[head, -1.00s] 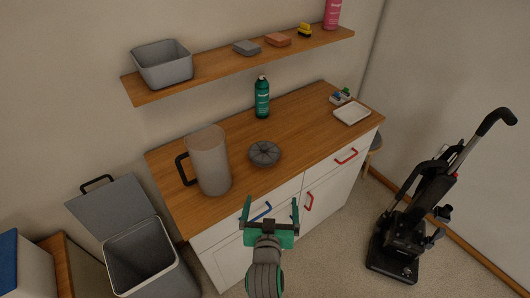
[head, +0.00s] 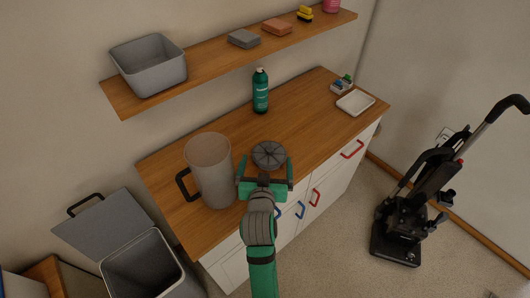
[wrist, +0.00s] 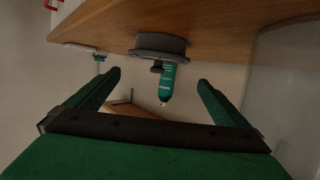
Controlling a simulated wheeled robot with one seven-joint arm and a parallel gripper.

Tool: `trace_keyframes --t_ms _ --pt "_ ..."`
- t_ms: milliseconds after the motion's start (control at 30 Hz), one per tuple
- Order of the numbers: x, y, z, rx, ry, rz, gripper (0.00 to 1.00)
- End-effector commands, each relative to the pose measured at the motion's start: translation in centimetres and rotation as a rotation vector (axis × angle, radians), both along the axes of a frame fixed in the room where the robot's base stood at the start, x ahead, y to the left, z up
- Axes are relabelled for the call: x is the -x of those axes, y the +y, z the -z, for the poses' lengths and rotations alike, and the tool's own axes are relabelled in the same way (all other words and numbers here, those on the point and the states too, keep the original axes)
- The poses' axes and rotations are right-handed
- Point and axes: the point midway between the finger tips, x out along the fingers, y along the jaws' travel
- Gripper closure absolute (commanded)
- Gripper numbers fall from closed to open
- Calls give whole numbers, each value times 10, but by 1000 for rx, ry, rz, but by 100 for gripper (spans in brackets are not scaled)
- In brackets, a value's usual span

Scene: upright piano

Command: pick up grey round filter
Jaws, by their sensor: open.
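The grey round filter (head: 268,154) lies flat on the wooden counter (head: 310,112), to the right of the large grey pitcher. In the wrist view the filter (wrist: 159,46) appears beyond the fingertips, between them, with a small knob on it. My gripper (head: 264,166) is open and empty, its two green fingers pointing toward the filter from its near side. The fingers (wrist: 160,78) also show spread apart in the wrist view. I cannot tell whether a fingertip touches the filter.
The grey pitcher (head: 210,172) stands close to the left of my gripper. A green bottle (head: 260,92) stands behind the filter. A white tray (head: 356,103) lies at the right end. A shelf (head: 215,68) runs above; an upright vacuum (head: 415,205) stands right.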

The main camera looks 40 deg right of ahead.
Motion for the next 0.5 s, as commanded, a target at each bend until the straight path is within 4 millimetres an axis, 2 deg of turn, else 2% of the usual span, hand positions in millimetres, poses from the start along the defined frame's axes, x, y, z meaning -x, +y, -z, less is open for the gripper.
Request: trace_keyframes --t_ms 200,367,500 --pt "-17 -26 9 0 0 15 0" --pt "-24 -30 12 0 0 12 0" --pt "-39 -33 20 -1 1 3 0"
